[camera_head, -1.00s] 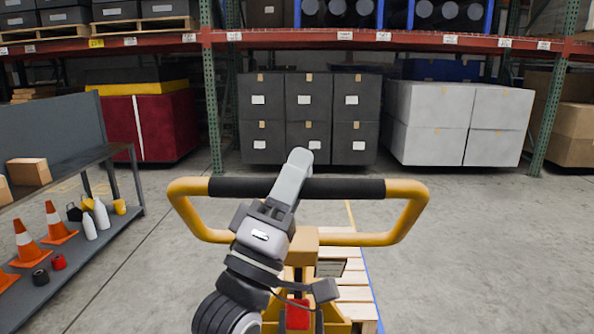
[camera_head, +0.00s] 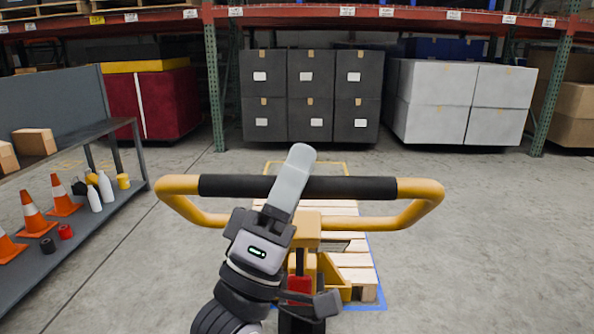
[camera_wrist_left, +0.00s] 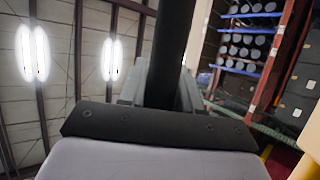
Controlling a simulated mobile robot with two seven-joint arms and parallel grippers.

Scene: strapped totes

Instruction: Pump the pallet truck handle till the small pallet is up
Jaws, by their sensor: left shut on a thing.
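The pallet truck handle is a yellow loop with a black grip bar (camera_head: 350,187) across its top, in the middle of the head view. My left gripper (camera_head: 291,183) is shut on the black grip bar, a little left of its centre. In the left wrist view the dark bar (camera_wrist_left: 172,50) runs between the fingers. The yellow truck body (camera_head: 332,272) stands below the handle, partly hidden by my arm. The small wooden pallet (camera_head: 358,262) lies beyond it; whether it is off the floor cannot be told. My right gripper is not in view.
A grey shelf bench (camera_head: 75,240) with traffic cones (camera_head: 35,213), bottles and boxes stands at the left. Pallet racking with dark boxes (camera_head: 311,95), white boxes (camera_head: 465,100) and a red crate (camera_head: 168,100) spans the back. The floor at the right is clear.

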